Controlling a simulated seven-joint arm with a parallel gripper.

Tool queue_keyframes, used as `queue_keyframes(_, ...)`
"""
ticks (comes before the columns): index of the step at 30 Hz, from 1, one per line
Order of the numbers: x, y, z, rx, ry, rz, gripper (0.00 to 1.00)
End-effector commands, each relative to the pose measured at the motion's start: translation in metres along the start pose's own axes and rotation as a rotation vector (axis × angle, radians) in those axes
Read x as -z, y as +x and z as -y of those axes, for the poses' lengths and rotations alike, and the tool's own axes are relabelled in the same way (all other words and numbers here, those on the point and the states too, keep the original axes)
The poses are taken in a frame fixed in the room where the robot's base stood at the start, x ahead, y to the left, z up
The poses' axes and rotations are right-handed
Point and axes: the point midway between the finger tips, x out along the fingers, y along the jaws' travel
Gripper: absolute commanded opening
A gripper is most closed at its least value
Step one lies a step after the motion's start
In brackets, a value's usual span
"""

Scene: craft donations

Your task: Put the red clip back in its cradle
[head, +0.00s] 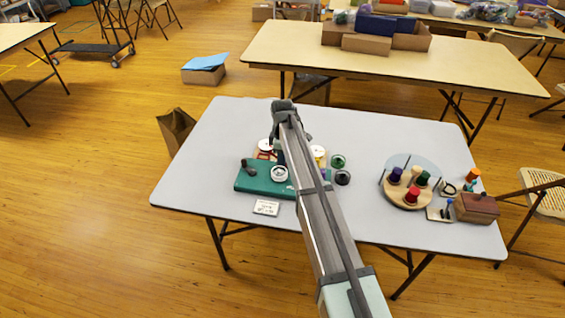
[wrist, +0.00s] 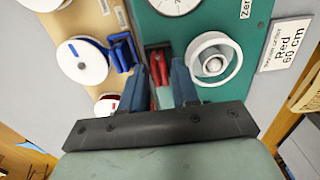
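My gripper (wrist: 167,75) points down over the gap between a tan board and a green board in the wrist view. The red clip (wrist: 158,52) is between its two blue-grey fingers and sticks out past their tips; the fingers appear closed on it. In the head view my arm hides the gripper's fingertips and the clip. A white spool with red on it (wrist: 106,102) shows left of the fingers, partly covered by the gripper. I cannot make out the red clip's cradle.
A blue clip (wrist: 122,52) stands by a blue-ribbon spool (wrist: 82,60) on the tan board (wrist: 88,22). The green board (head: 255,184) holds a white round piece (wrist: 213,60) and a dial (wrist: 175,4). A "Red 60 cm" card (head: 266,207) lies in front. A round wooden stand (head: 398,201) is at right.

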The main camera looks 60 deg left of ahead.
Motion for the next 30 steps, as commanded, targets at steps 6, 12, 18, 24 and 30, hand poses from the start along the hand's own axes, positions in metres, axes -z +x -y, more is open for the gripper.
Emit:
queue_keyframes(6,0.000,0.000,0.000,0.000,0.000,0.000,0.15)
queue_keyframes(12,0.000,0.000,0.000,0.000,0.000,0.000,0.00)
queue_keyframes(18,0.000,-0.003,0.000,0.000,0.000,0.000,0.00)
queue_keyframes(24,0.000,-0.014,0.000,-0.001,0.000,0.000,0.00)
queue_keyframes(30,0.000,-0.027,0.000,-0.001,0.000,0.000,0.00)
